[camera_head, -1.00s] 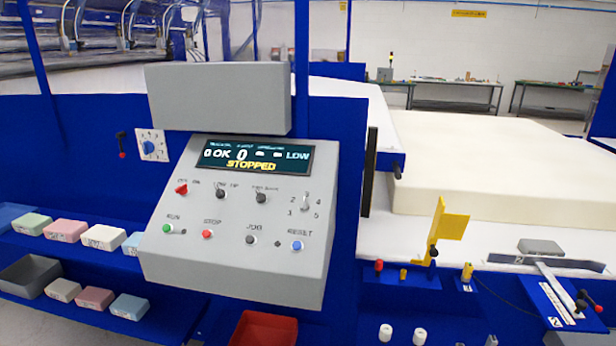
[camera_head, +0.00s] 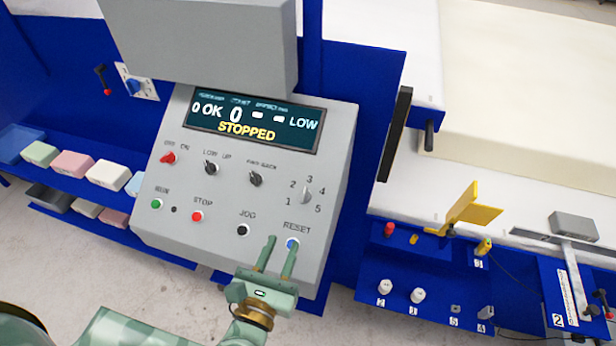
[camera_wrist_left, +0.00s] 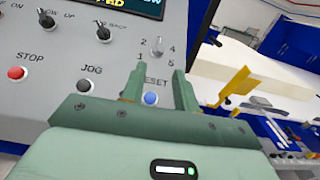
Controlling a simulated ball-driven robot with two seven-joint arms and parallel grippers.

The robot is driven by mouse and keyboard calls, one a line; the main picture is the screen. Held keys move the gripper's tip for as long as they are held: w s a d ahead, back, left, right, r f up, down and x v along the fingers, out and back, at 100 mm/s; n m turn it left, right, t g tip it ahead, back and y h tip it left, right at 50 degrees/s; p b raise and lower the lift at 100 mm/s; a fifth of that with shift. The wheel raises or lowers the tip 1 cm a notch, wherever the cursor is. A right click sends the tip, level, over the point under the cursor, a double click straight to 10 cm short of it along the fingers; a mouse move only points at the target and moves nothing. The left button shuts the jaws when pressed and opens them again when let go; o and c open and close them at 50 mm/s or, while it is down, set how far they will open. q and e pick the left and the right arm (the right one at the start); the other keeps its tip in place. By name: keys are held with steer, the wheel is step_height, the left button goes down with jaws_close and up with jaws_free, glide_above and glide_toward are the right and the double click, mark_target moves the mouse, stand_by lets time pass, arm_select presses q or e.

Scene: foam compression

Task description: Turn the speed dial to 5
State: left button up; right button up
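The speed dial (camera_head: 306,195) is a small grey knob at the right of the grey control panel (camera_head: 330,150), ringed by the numbers 1 to 5. It also shows in the left wrist view (camera_wrist_left: 157,47). Its pointer is too small to read surely. My left gripper (camera_head: 279,242) is open and empty, its two green fingers pointing up the panel, below the dial and by the blue RESET button (camera_head: 292,244). In the left wrist view the dial lies beyond and between the fingertips (camera_wrist_left: 157,78). The display (camera_head: 255,120) reads STOPPED and LOW. My right gripper is not in view.
A grey box (camera_head: 200,40) overhangs the panel top. A yellow bracket (camera_head: 470,210) stands to the right.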

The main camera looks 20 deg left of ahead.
mark_target(303, 194)
arm_select(q)
steer(key=w+p, duration=0.1)
steer(key=w, duration=0.7)
steer(key=w+p, duration=0.1)
steer(key=w, duration=0.4)
steer(key=shift+w+d+p, duration=0.1)
steer(key=shift+d+p, duration=0.15)
steer(key=shift+p, duration=0.05)
steer(key=shift+w, duration=0.75)
jaws_close()
